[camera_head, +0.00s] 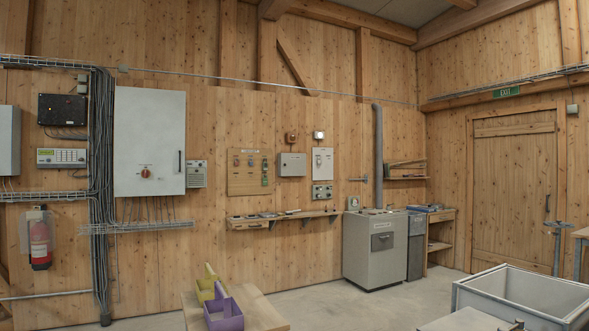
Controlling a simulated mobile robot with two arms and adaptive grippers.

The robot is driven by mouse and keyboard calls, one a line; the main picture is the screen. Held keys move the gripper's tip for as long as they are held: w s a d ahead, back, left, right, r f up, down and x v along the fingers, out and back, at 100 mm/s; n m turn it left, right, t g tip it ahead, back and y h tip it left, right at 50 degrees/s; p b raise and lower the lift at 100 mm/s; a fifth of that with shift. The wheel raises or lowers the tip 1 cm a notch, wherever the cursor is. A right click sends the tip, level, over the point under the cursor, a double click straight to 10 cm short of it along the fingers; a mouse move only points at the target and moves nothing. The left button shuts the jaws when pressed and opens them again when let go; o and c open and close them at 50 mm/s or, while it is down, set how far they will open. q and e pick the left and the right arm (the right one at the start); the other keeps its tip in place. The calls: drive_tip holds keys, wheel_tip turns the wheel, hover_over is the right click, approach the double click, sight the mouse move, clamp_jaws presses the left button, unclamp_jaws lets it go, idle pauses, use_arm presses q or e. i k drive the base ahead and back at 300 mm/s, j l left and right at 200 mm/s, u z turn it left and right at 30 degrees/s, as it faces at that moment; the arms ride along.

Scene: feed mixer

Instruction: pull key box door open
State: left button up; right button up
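A small grey wall box (292,165) hangs on the wooden wall in the middle of the view, above the shelf. It looks like the key box, though I can read no label on it. Its front looks flat and closed. A paler upright box (322,162) with small fittings on its front hangs just to its right. Neither of my grippers shows in the head view, and nothing touches either box.
A narrow wooden shelf (282,219) with small items runs below the boxes. A grey cabinet (375,252) stands on the floor to the right. A wooden table (258,308) with a purple bin (223,314) and a large grey tub (520,294) stand in front. Bare floor lies between them.

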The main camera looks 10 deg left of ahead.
sight(292, 164)
drive_tip(key=i+j+u, duration=1.25)
drive_tip(key=i+u, duration=0.7)
drive_tip(key=i+z, duration=0.15)
drive_tip(key=i, duration=0.5)
drive_tip(key=i+z, duration=0.15)
drive_tip(key=i, duration=0.55)
drive_tip(key=i+j+z, duration=0.15)
drive_tip(key=i, duration=0.5)
drive_tip(key=i+z, duration=0.15)
drive_tip(key=i, duration=0.75)
drive_tip(key=i+j+z, duration=0.2)
drive_tip(key=i, duration=0.7)
drive_tip(key=i+l+z, duration=0.15)
drive_tip(key=i+z, duration=0.55)
drive_tip(key=z, duration=0.2)
drive_tip(key=i+z, duration=0.4)
drive_tip(key=i+j+z, duration=0.25)
drive_tip(key=z, duration=0.2)
drive_tip(key=i+l+z, duration=0.35)
drive_tip(key=i, duration=0.2)
drive_tip(key=i+z, duration=0.35)
drive_tip(key=i, duration=0.25)
drive_tip(key=i+j+z, duration=0.15)
drive_tip(key=i+z, duration=0.2)
drive_tip(key=i, duration=0.2)
